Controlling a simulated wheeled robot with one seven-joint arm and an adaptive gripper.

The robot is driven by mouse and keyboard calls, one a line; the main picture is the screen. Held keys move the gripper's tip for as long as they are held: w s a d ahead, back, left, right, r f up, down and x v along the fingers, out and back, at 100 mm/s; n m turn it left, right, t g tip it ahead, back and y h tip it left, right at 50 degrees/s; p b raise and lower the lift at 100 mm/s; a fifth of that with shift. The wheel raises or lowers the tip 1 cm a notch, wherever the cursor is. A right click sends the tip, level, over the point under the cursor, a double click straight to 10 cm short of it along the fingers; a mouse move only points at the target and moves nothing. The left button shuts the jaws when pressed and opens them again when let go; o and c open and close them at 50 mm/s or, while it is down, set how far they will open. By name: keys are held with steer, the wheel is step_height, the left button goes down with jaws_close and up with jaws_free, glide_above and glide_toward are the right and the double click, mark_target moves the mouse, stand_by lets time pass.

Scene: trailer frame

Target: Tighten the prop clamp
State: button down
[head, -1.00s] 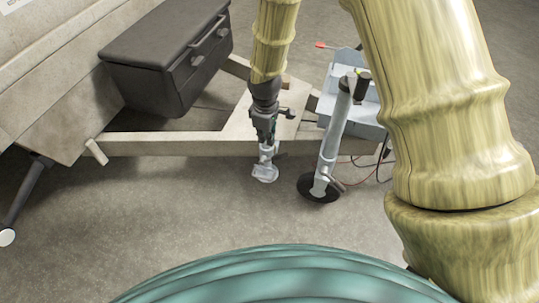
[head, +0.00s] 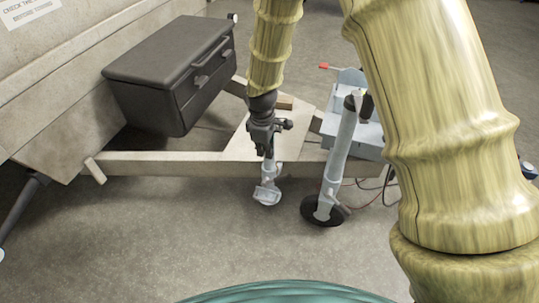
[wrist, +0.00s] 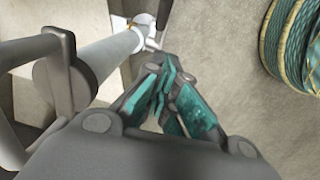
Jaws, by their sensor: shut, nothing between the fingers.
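The prop is a pale grey tube with a flat foot (head: 267,195), below the trailer frame in the head view. In the wrist view its tube (wrist: 112,52) runs from the left to the top. A dark grey rounded bracket with a bent bar (wrist: 60,75), which looks like the clamp, sits around the tube at left. My gripper (head: 266,150) points down in front of the prop in the head view and hides its upper part. In the wrist view my gripper (wrist: 172,88) is shut and empty, its teal pads together, right of the clamp and apart from it.
The trailer frame's beam (head: 175,164) runs left from the prop. A black toolbox (head: 165,75) sits behind it. A jockey wheel (head: 322,210) with its tube stands just right of the prop, near a pale blue box (head: 368,138) and cables. Floor in front is clear.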

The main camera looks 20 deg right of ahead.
steer(key=b, duration=0.3)
glide_toward(275, 179)
steer(key=w+a+f, duration=0.1)
steer(key=a+f, duration=0.1)
steer(key=f, duration=0.1)
steer(key=d+f+b, duration=0.1)
steer(key=d+f, duration=0.1)
steer(key=shift+s+f, duration=0.1)
steer(key=shift+s, duration=0.2)
steer(key=shift+d, duration=0.1)
steer(key=shift+d, duration=0.25)
steer(key=shift+a, duration=0.25)
